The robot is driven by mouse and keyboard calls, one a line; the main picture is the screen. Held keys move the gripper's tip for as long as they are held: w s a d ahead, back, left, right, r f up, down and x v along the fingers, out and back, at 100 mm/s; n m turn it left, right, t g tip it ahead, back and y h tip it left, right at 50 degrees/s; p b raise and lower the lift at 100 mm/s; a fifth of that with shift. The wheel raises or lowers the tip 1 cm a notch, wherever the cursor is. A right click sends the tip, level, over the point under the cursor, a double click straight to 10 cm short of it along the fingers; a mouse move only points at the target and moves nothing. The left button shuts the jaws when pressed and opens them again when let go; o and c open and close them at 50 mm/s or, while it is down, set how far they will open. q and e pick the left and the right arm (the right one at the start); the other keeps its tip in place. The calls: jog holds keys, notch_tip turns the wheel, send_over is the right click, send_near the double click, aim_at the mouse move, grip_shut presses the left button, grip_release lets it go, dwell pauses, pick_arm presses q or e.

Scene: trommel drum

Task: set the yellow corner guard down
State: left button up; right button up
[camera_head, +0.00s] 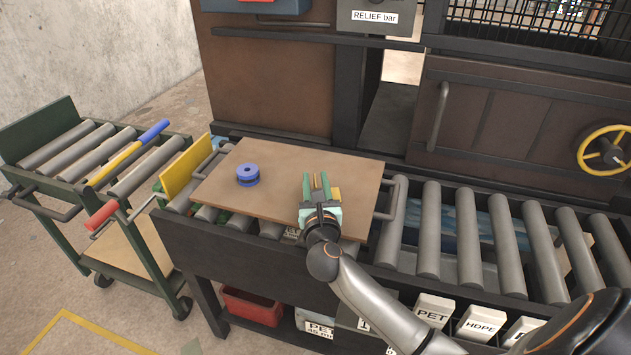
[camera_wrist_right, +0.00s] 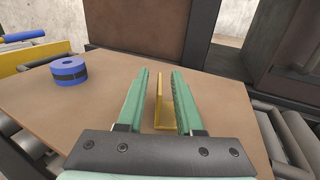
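The yellow corner guard (camera_wrist_right: 161,103) is a thin angled piece over the brown board (camera_head: 230,200). In the right wrist view one leg stands upright between the green fingers of my right gripper (camera_wrist_right: 162,76), with a gap on each side. It appears to rest on the board, though its lower edge is partly hidden. In the head view the right gripper (camera_head: 317,182) is over the board's right half, and a yellow part of the guard (camera_head: 336,194) shows beside the right finger. The gripper is open around the guard. My left gripper is not in view.
A blue ring-shaped roll (camera_head: 247,175) stands on the board's left part; it also shows in the right wrist view (camera_wrist_right: 68,71). The board lies on a roller conveyor (camera_head: 470,240). A green roller cart (camera_head: 60,185) stands at left. Board space between roll and gripper is clear.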

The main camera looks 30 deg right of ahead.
jog(key=shift+s+r, duration=0.1)
jog(key=shift+r, duration=0.05)
jog(key=s+a+r+n+t+y, duration=0.2)
jog(key=s+a+n+t+y, duration=0.25)
jog(key=s+a+n, duration=0.85)
jog(key=s+a+f+n+g+y, duration=0.35)
jog(key=a+f+n+y, duration=0.45)
jog(key=n, duration=0.9)
jog(key=s+d+f+n+g, duration=0.1)
jog(key=s+f+n+g, duration=0.3)
jog(key=f+n, duration=0.3)
jog(key=s+d+f+n+g+h, duration=0.1)
jog(key=s+f+n+g, duration=0.3)
jog(key=f+n, duration=0.3)
notch_tip(320, 180, down, 2)
jog(key=shift+s+d, duration=0.3)
jog(key=shift+s, duration=0.3)
